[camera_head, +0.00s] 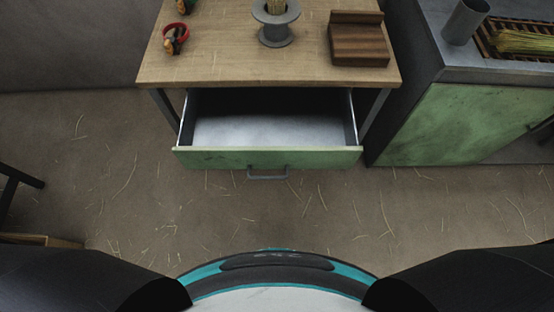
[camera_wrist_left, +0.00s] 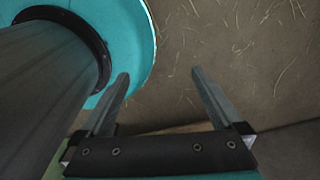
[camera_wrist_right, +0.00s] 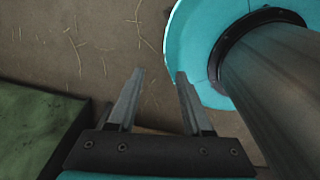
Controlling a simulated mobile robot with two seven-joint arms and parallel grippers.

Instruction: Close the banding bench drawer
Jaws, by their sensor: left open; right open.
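The banding bench (camera_head: 240,65) stands ahead of me with a wooden top. Its drawer (camera_head: 265,158) is pulled out toward me, with a green front and a grey handle (camera_head: 267,175); the inside looks empty. My left gripper (camera_wrist_left: 160,80) is open and empty over the floor beside my base in the left wrist view. My right gripper (camera_wrist_right: 159,75) is open and empty over the floor in the right wrist view, with a green surface (camera_wrist_right: 35,130) to its left. Neither gripper shows in the head view, and neither touches the drawer.
A green-fronted cabinet (camera_head: 450,125) stands to the right, carrying a grey cup (camera_head: 465,20) and a straw-filled tray (camera_head: 520,42). Straw-strewn floor (camera_head: 240,215) before the drawer is clear.

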